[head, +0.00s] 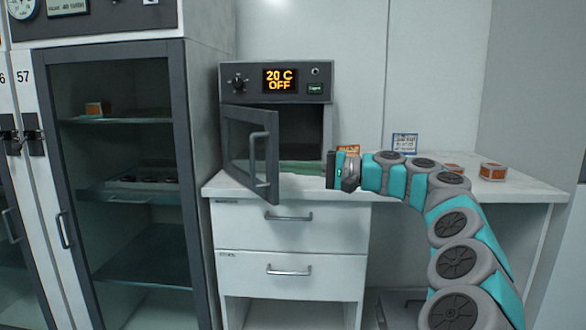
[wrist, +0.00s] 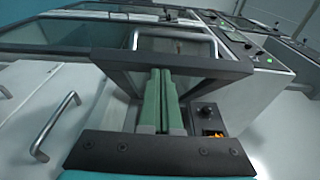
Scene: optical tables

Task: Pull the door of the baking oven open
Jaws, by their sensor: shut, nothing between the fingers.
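The baking oven (head: 290,80) stands on a white bench, its display reading 20 C OFF. Its dark-framed glass door (head: 237,150) is hinged at the left and stands partly open, swung out toward the viewer. The door's bar handle (head: 258,160) is on the outer face near the free edge. My gripper (head: 290,167) reaches in from the right at the lower front of the oven opening, behind the door. In the wrist view its green fingers (wrist: 160,75) are shut and empty, with their tips at the door's frame (wrist: 190,66); I cannot tell whether they touch it.
The white bench (head: 300,186) has drawers with bar handles under the oven. A tall glass-fronted cabinet (head: 183,150) stands at the left. Small orange-labelled boxes (head: 492,171) and a blue-edged card (head: 404,142) are on the bench at the right, behind my arm.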

